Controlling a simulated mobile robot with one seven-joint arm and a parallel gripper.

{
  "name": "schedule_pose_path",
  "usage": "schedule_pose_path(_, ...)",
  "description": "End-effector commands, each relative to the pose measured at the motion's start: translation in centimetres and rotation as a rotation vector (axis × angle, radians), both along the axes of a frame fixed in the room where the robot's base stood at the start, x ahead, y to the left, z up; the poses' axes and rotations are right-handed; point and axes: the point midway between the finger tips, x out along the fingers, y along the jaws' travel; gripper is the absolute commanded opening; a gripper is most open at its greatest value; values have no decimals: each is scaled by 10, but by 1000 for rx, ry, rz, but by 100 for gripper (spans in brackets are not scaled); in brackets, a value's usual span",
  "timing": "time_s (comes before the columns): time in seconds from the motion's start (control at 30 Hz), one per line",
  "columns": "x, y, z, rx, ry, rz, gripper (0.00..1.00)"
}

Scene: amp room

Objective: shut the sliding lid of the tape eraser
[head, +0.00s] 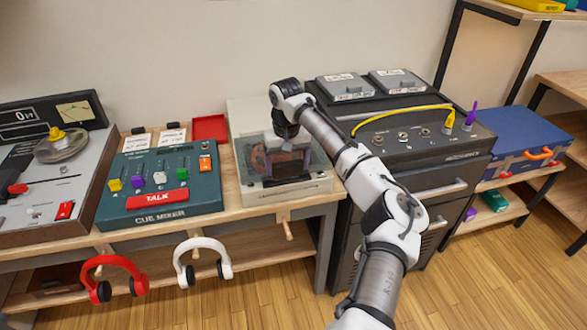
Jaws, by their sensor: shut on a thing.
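The tape eraser (325,186) is a pale box on the wooden bench, left of the dark amp cabinet. Its see-through, smoky sliding lid (318,163) shows over the front part of the box, with a brown, reel-like round thing (287,164) visible in the same area. My gripper (286,146) reaches down from above at the middle of the eraser and is shut on the lid. The exact place of contact is small and partly hidden by the hand, and how far the lid stands open is hard to tell.
The cue mixer (150,205) and a red tray (210,128) stand close on the left. The dark amp cabinet (420,150) with a yellow cable (395,109) stands close on the right, under my arm. Red headphones (115,262) and white headphones (202,243) hang at the bench front.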

Motion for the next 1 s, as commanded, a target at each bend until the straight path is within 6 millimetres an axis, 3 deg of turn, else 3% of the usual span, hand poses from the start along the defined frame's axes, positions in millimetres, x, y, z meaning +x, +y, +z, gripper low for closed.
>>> schedule_pose_path(0.2,28,10,3,2,0,-3,41)
schedule_pose_path(0.4,41,14,2,1,-4,-2,41)
schedule_pose_path(0.9,48,14,4,2,-14,-2,41)
schedule_pose_path(0.93,48,14,4,3,-15,-2,84)
schedule_pose_path(1.0,48,14,3,2,-13,-2,93)
